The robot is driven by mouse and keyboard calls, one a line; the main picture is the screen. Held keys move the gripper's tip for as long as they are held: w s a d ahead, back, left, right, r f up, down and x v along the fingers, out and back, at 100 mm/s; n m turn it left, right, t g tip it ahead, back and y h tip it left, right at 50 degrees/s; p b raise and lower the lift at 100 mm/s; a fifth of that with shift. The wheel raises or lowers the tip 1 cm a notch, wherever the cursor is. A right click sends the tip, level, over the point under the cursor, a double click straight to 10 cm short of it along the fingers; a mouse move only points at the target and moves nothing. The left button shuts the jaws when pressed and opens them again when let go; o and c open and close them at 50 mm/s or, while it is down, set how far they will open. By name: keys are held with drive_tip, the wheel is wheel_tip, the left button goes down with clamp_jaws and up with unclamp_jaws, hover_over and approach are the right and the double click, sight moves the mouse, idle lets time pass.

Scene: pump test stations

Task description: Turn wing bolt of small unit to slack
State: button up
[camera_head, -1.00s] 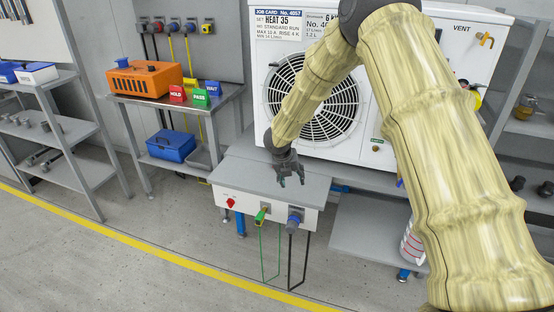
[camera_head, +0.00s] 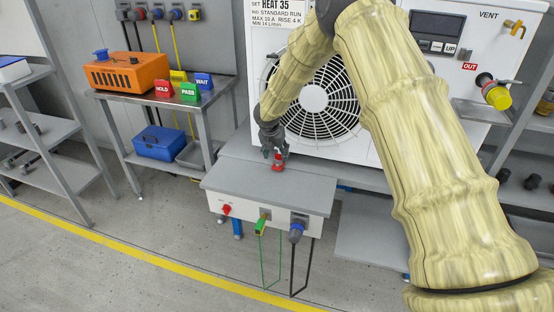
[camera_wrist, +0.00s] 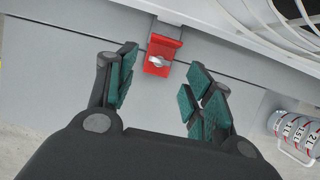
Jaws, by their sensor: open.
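A silver wing bolt (camera_wrist: 156,61) sits on a red clamp (camera_wrist: 162,46) at the edge of a grey surface in the wrist view. The red clamp also shows in the head view (camera_head: 278,164), below the big white fan unit (camera_head: 385,128); the bolt is too small to tell there. My gripper (camera_wrist: 161,68) is open and empty, with green-padded fingers on either side of the clamp in the picture. In the head view my gripper (camera_head: 274,154) points down close at the clamp. I cannot tell whether it touches. Which unit the bolt belongs to is unclear.
A grey-topped box (camera_head: 265,183) with a red switch and plugged cables stands in front. An orange unit (camera_head: 128,75) and coloured cards stand on the left table. A cylinder with volume marks (camera_wrist: 297,132) is right in the wrist view. Yellow-capped fitting (camera_head: 497,96) sticks out right.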

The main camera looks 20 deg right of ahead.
sight(278, 166)
drive_tip(key=shift+x, duration=2.6)
drive_tip(key=c, duration=1)
